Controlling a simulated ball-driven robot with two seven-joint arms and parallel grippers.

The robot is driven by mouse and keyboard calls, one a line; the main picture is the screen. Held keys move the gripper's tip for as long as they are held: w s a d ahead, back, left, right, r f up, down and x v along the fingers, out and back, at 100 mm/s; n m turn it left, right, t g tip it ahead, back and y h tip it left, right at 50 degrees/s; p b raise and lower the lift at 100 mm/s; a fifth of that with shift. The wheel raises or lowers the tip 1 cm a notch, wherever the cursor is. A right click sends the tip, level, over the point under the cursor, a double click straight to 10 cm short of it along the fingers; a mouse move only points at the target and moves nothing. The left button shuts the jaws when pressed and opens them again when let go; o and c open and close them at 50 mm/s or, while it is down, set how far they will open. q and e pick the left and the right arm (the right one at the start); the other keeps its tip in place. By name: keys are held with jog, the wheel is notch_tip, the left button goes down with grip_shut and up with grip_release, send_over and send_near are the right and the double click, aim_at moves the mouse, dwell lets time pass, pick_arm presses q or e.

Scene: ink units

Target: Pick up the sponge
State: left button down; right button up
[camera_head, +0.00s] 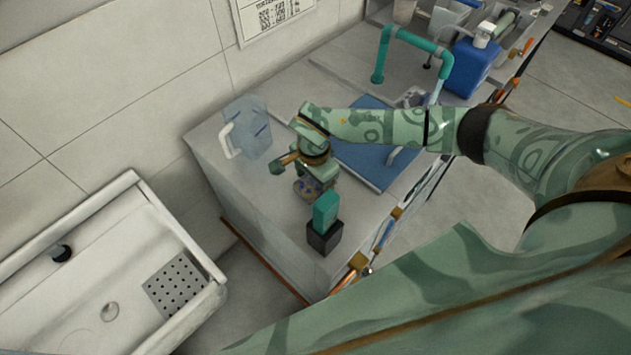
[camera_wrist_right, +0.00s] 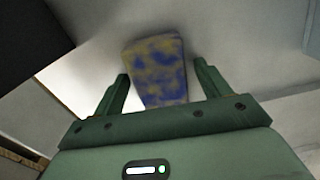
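The sponge (camera_wrist_right: 157,70) is a block mottled yellow-brown and blue-violet. In the right wrist view it lies between and just beyond the two fingers of my right gripper (camera_wrist_right: 160,88), which are apart with a gap on each side of it. In the head view my right gripper (camera_head: 308,186) reaches down over the counter's near end, and only a small patch of the sponge (camera_head: 302,190) shows under it. How high the fingers are above the counter is hard to tell. My left gripper is not in view.
A teal block on a black base (camera_head: 325,238) stands close beside the right gripper, near the counter edge. A clear jug (camera_head: 252,128) stands behind. A blue board (camera_head: 372,150) lies under the forearm. A white sink (camera_head: 105,255) is at left, and a blue container (camera_head: 470,68) stands farther back.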

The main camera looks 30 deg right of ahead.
jog(key=c, duration=0.8)
jog(key=shift+r, duration=0.5)
notch_tip(320, 180, up, 3)
jog(key=shift+a+f+p, duration=0.1)
jog(key=shift+a+p, duration=0.05)
jog(key=shift+p, duration=0.3)
jog(key=s+a+r, duration=0.2)
jog(key=a+r, duration=0.1)
jog(key=s+a+r, duration=0.3)
jog(key=a, duration=0.1)
jog(key=s+a+r+p, duration=0.1)
jog(key=s+a+r, duration=0.1)
jog(key=a+r, duration=0.1)
jog(key=shift+s+a+r, duration=0.1)
jog(key=shift+s+a, duration=0.25)
jog(key=shift+a, duration=0.4)
jog(key=shift+o, duration=0.4)
